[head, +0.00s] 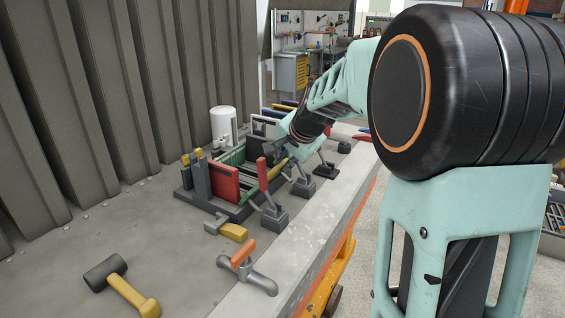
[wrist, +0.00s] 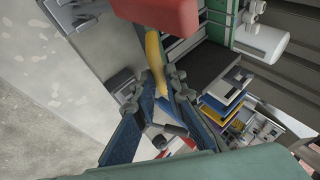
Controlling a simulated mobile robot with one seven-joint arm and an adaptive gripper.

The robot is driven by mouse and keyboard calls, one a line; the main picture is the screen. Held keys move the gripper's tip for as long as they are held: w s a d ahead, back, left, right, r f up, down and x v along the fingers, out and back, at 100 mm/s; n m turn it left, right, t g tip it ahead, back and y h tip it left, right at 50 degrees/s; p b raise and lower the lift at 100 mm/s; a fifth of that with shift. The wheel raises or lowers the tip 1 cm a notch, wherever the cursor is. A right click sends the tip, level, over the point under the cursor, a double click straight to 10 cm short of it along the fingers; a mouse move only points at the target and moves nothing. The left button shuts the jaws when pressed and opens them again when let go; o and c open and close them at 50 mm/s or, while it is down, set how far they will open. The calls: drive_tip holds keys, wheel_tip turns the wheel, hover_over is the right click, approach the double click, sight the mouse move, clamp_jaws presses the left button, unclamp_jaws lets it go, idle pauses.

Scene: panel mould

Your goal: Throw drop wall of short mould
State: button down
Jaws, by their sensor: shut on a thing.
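The mould (head: 240,206) is a dark frame with a red end panel, green inner walls and yellow-tipped posts, on the grey bench. My gripper (head: 284,153) is at its far right side, reaching down from the upper right. In the wrist view my gripper (wrist: 160,90) has its blue-grey fingers closed on a yellow handle (wrist: 154,52). I cannot tell whether this handle belongs to the drop wall, as its base is hidden. A red-handled toggle clamp (head: 264,177) stands at the near right side. A red block (wrist: 155,14) shows close above the handle in the wrist view.
More clamps (head: 302,186) line the right side by the bench edge. A white cylinder (head: 223,124) stands behind the mould. A yellow grip (head: 233,232), an orange-handled tap (head: 243,252) and a mallet (head: 125,288) lie in front.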

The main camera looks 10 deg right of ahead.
drive_tip(key=shift+s+d+f, duration=0.3)
drive_tip(key=shift+f, duration=0.3)
drive_tip(key=c, duration=2)
unclamp_jaws()
drive_tip(key=shift+s+r, duration=0.1)
drive_tip(key=shift+o, duration=0.2)
drive_tip(key=shift+a+r, duration=0.1)
drive_tip(key=shift+r, duration=0.2)
drive_tip(key=v, duration=1.1)
drive_tip(key=shift+r, duration=0.35)
